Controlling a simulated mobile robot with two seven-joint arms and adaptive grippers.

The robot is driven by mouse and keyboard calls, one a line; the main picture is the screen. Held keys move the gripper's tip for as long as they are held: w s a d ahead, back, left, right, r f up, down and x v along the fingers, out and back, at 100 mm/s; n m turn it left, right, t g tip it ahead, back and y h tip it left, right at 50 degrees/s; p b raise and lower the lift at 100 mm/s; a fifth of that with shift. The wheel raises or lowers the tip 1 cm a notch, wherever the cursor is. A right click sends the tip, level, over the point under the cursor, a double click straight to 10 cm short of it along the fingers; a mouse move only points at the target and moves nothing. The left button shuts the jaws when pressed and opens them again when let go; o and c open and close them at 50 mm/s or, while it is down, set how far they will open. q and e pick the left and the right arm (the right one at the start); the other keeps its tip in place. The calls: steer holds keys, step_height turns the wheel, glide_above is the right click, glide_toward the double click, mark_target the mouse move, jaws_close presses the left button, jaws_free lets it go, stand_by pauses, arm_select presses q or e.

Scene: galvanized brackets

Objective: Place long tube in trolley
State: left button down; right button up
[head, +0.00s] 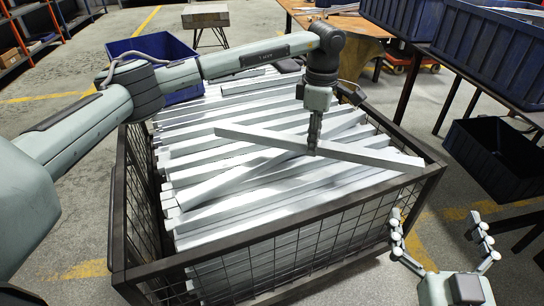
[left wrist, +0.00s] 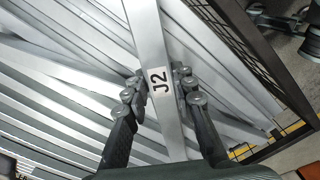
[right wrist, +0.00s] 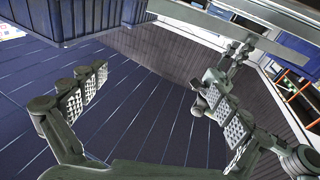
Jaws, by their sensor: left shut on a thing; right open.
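My left gripper (head: 314,145) is shut on a long grey tube (head: 255,138) near its middle. It lies slantwise over the other tubes, its right end near the trolley's right rim. I cannot tell whether it touches the tubes below. In the left wrist view the held tube (left wrist: 146,30) bears a "J2" label between the fingers. The trolley (head: 290,240) is a dark-framed wire-mesh cage, heaped with several similar tubes (head: 210,165). My right gripper (head: 436,218) is open and empty, outside the trolley at the lower right. Its parted fingers show in the right wrist view (right wrist: 155,80).
A blue bin (head: 155,47) stands behind the trolley. Dark blue bins (head: 495,45) line a rack at the right, and a lower bin (head: 495,158) is near my right gripper. A wooden table (head: 340,27) stands behind. Floor at the left is open.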

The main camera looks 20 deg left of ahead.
arm_select(q)
steer(key=w+d+r+n+b, duration=0.2)
steer(key=n+b, duration=0.1)
steer(key=n, duration=0.5)
steer(key=b, duration=0.1)
glide_above(301, 206)
steer(key=f, duration=0.6)
steer(key=shift+w+f, duration=0.3)
steer(key=shift+s+f, duration=0.25)
steer(key=shift+f, duration=0.05)
steer(key=shift+f+b, duration=0.3)
steer(key=shift+f, duration=1.5)
arm_select(e)
steer(key=s+r+t+y, duration=0.1)
steer(key=s+r+t, duration=0.2)
steer(key=r, duration=0.5)
steer(key=s+r+t+y, duration=0.2)
steer(key=s+r+t, duration=0.2)
steer(key=r, duration=0.3)
steer(key=shift+s+r+m+t, duration=0.3)
steer(key=shift+s+r+m, duration=0.1)
steer(key=shift+s, duration=0.5)
arm_select(q)
steer(key=shift+f, duration=0.15)
arm_select(e)
steer(key=shift+y, duration=0.3)
